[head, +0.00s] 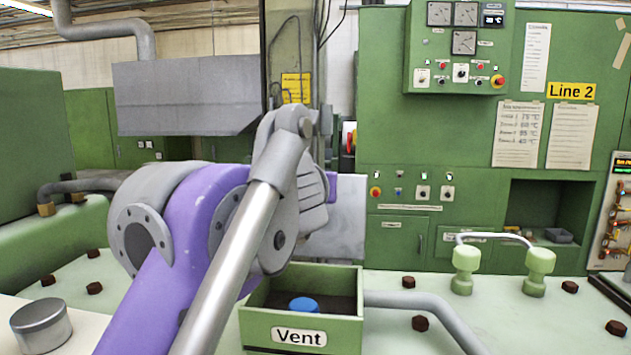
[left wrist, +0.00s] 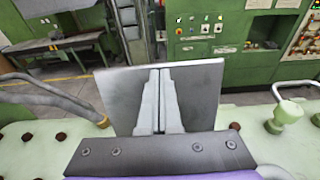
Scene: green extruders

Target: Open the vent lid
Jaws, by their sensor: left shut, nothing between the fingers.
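The green vent box (head: 340,331) with a "Vent" label stands on the pale green surface in the head view. Its top is open, and a blue round knob (head: 304,304) shows inside its dark interior. A flat grey plate (head: 347,232) stands upright above its back edge. I cannot tell whether this is the lid or part of my gripper. My left gripper (left wrist: 160,100) is shut and empty in the left wrist view, in front of or joined to a wide grey plate (left wrist: 205,95). My arm hides the gripper's fingertips in the head view. My right gripper is out of view.
Right of the box, a grey pipe (head: 420,302) runs along the surface. Two pale green knobs (head: 465,270) (head: 537,270) are joined by a hose. Dark bolts dot the surface. A round metal cap (head: 42,326) is at left. A control cabinet (head: 400,130) stands behind.

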